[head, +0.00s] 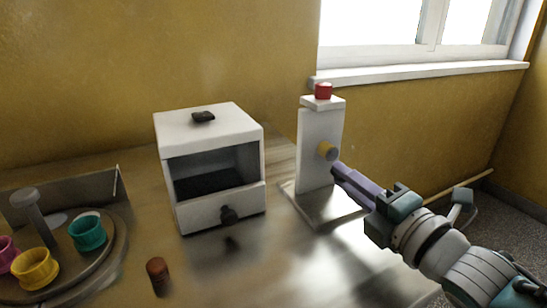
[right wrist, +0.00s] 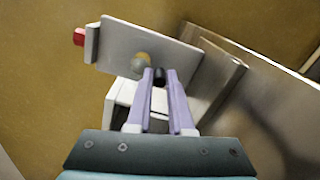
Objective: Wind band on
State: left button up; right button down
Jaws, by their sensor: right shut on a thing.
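A white upright stand (head: 318,150) on a flat metal base (head: 333,208) carries a red button (head: 323,91) on top and a round yellow knob (head: 327,151) on its face. My right gripper (head: 338,171) reaches in from the right, its purple fingers just below and beside the yellow knob. In the right wrist view, the fingers (right wrist: 160,80) are shut on a small dark handle (right wrist: 159,76) in front of the stand's plate (right wrist: 150,45). How the handle joins the knob is hard to see. My left gripper is not in view.
A white open-fronted box (head: 208,140) with a dark-knobbed drawer stands left of the stand. A round tray (head: 108,262) at far left holds magenta, yellow and teal cups and a grey post. A brown-red cylinder (head: 158,276) stands alone in front. The front middle of the table is clear.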

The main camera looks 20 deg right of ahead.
jog(key=m, duration=0.2)
jog(key=a+m, duration=0.1)
jog(key=m, duration=0.2)
jog(key=shift+a+r+m+p, duration=0.2)
jog(key=shift+m+p, duration=0.1)
jog(key=shift+p, duration=0.1)
jog(key=m, duration=0.3)
jog(key=a+m+p, duration=0.1)
jog(key=shift+r+m, duration=0.25)
jog(key=shift+m, duration=0.05)
jog(key=c, duration=0.8)
grip_release()
jog(key=shift+s, duration=0.1)
jog(key=s, duration=0.6)
jog(key=s+d+p, duration=0.1)
jog(key=s, duration=0.3)
